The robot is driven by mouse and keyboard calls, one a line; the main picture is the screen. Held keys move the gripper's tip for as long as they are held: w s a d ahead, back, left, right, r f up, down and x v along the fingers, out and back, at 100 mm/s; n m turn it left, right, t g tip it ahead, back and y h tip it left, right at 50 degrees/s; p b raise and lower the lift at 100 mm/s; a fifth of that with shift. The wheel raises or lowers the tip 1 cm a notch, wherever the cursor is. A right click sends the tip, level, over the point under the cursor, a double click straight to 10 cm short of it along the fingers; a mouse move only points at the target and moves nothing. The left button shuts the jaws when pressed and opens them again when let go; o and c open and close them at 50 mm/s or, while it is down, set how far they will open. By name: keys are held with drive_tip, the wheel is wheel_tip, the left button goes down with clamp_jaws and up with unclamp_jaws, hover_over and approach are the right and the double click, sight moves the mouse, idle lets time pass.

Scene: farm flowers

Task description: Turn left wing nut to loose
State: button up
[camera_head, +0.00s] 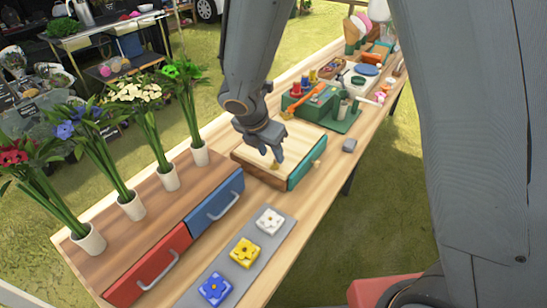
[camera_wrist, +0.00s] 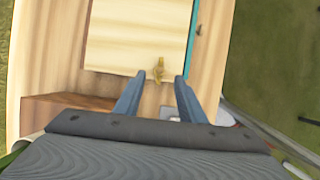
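A small brass-yellow wing nut (camera_wrist: 160,69) stands at the near edge of a pale wooden press (camera_wrist: 135,40) with a teal side. In the wrist view it sits between the tips of my open gripper (camera_wrist: 158,78), with a gap visible on each side. In the head view my gripper (camera_head: 272,153) points down over the near edge of the press (camera_head: 296,137), and the wing nut (camera_head: 274,166) shows just below the fingers. The gripper holds nothing. I cannot tell how tight the nut is, and no second wing nut is clearly visible.
A drawer unit with a red drawer (camera_head: 150,267) and a blue drawer (camera_head: 214,198) stands nearby, with several potted flowers on top. A grey tray (camera_head: 267,238) holds white, yellow and blue flower tiles. A green tool stand (camera_head: 316,101) lies beyond the press.

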drive_tip(key=shift+v, duration=1.6)
drive_tip(key=s+d+m+g+y+b, duration=0.1)
drive_tip(key=s+d+m, duration=0.5)
drive_tip(key=m, duration=0.8)
drive_tip(key=s+d+m+g+y+b, duration=0.1)
drive_tip(key=s+d+m+b, duration=0.1)
drive_tip(key=s+d+m, duration=0.4)
drive_tip(key=d+m, duration=0.5)
drive_tip(key=m, duration=0.3)
drive_tip(key=shift+s+d+r+m+y, duration=0.15)
drive_tip(key=shift+d+r+m+y, duration=0.15)
drive_tip(key=shift+r, duration=0.1)
drive_tip(key=shift+c, duration=0.7)
